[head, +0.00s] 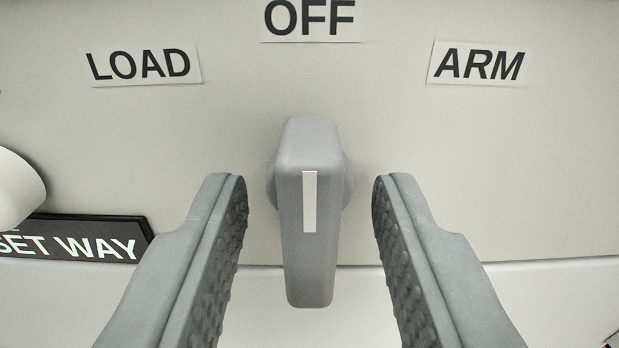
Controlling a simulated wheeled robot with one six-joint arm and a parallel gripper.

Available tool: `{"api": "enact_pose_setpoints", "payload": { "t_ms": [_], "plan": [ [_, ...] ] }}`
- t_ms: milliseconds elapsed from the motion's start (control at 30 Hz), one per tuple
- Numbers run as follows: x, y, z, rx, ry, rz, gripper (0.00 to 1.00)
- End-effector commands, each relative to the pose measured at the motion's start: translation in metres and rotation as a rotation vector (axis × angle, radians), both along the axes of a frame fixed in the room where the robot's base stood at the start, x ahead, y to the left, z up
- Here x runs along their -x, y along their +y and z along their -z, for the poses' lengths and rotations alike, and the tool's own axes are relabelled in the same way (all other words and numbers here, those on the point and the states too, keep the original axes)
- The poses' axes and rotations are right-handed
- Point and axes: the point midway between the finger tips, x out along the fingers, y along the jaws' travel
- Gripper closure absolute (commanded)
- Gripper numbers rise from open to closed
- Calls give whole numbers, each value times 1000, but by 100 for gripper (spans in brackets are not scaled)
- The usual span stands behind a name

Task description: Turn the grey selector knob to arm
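The grey selector knob (308,262) is in the middle of the head view, on a pale panel. It is a long bar over a round base, standing upright, with a white pointer line (310,200) towards the OFF label (309,18). The ARM label (478,65) is up and to the right, and the LOAD label (139,65) is up and to the left. My gripper (309,185) is open, with one ridged finger on each side of the knob. A gap shows between each finger and the knob.
A black sign reading "SET WAY" (85,238) is at the left, partly cut off by the frame. A white rounded object (15,190) shows at the left edge. The panel's lower edge runs behind the fingers. The panel between the knob and the labels is clear.

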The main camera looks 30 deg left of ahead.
Motion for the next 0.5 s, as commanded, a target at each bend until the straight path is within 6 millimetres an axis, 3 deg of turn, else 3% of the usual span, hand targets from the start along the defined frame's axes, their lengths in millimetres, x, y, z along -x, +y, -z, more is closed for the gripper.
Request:
{"api": "enact_pose_setpoints", "payload": {
  "t_ms": [267, 433, 500],
  "plan": [
    [-1, 1, 0, 0, 0, 0, 64],
    [-1, 0, 0, 0, 0, 0, 97],
    [-1, 0, 0, 0, 0, 0, 100]
  ]
}}
